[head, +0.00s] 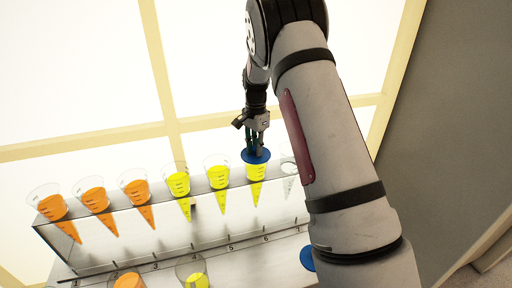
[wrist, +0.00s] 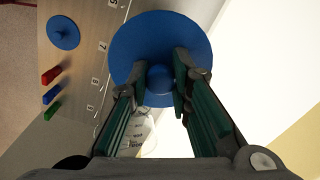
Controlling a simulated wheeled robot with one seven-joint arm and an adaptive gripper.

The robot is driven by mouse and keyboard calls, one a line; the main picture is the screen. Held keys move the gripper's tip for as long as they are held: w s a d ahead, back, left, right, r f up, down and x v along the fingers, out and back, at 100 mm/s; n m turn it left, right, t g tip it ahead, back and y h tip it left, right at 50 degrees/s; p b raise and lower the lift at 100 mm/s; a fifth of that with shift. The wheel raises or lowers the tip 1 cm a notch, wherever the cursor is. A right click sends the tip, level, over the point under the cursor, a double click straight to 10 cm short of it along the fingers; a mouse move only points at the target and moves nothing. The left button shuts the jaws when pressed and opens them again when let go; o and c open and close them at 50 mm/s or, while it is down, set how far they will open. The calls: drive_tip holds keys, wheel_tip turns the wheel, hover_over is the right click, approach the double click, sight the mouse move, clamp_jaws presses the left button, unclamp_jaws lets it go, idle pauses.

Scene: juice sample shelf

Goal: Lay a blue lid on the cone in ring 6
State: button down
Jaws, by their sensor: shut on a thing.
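A blue lid (head: 247,156) is at the mouth of the sixth cone from the left (head: 256,175), which holds yellow juice. I cannot tell whether the lid rests on the rim or is just above it. My gripper (head: 257,150) is over this cone, pointing down. In the wrist view my gripper (wrist: 160,84) is shut on the round knob of the blue lid (wrist: 150,32). The lid hides the yellow cone there. A second blue lid (wrist: 63,32) lies on the lower surface; part of it shows beside my arm in the head view (head: 306,258).
Orange cones (head: 93,195) and yellow cones (head: 178,184) stand to the left in the rack (head: 215,200). A clear, empty-looking cone (head: 289,168) is to the right. More cones (head: 193,275) stand in front. Red (wrist: 50,75), blue (wrist: 52,93) and green (wrist: 52,112) blocks lie near the edge.

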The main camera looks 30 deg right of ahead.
drive_tip(key=c, duration=1.5)
unclamp_jaws()
drive_tip(key=shift+f, duration=0.1)
drive_tip(key=shift+o, duration=0.2)
wheel_tip(320, 180, up, 11)
drive_tip(key=b, duration=0.3)
drive_tip(key=s+a+r+n+t, duration=0.1)
drive_tip(key=s+a+r+n, duration=0.2)
drive_tip(key=s+a+r, duration=0.4)
drive_tip(key=s+a+r+n+t, duration=0.1)
drive_tip(key=s+a+n, duration=0.3)
drive_tip(key=s, duration=0.8)
drive_tip(key=s+a+r+n+t, duration=0.1)
drive_tip(key=s+a+n+t, duration=0.2)
drive_tip(key=s+n, duration=0.5)
drive_tip(key=shift+s+a+n+t, duration=0.35)
drive_tip(key=shift+s+a, duration=0.4)
drive_tip(key=shift+s, duration=2.05)
